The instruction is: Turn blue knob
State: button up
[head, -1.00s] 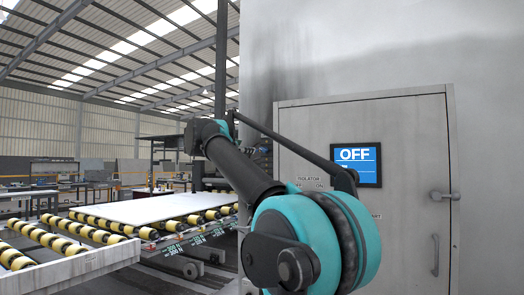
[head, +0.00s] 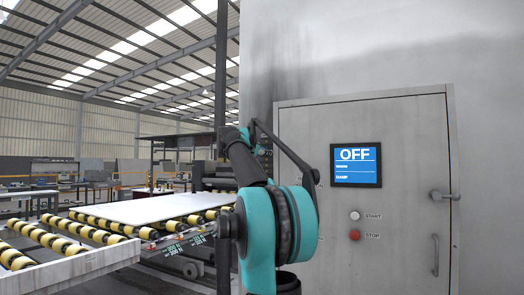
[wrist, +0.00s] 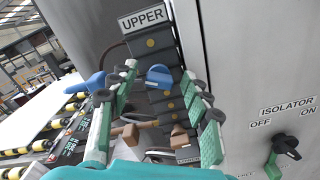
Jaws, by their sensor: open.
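In the wrist view a blue knob (wrist: 158,74) sticks out from a dark panel under a sign reading UPPER. My gripper (wrist: 160,71) is open, with one green finger on each side of the knob in the picture. The knob appears between the fingertips. I cannot tell whether either finger touches it. A second blue handle-like part (wrist: 95,82) shows to the left, outside the left finger. In the head view my arm hides most of the panel, and the knob cannot be made out.
Brown knobs (wrist: 178,137) sit lower on the panel. A black isolator switch (wrist: 285,145) is at the right. In the head view, a screen reading OFF (head: 357,165), a white start button (head: 355,216) and a red stop button (head: 354,235) are on the cabinet. A roller conveyor (head: 95,227) stands left.

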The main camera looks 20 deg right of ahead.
grip_shut()
dwell(0.4)
jog(key=shift+m, duration=0.4)
jog(key=shift+f+m, duration=0.15)
jog(key=shift+m, duration=4.4)
jog(key=shift+f+m, duration=0.2)
jog(key=shift+m, duration=4.4)
jog(key=shift+f+m, duration=0.15)
jog(key=shift+m, duration=4.4)
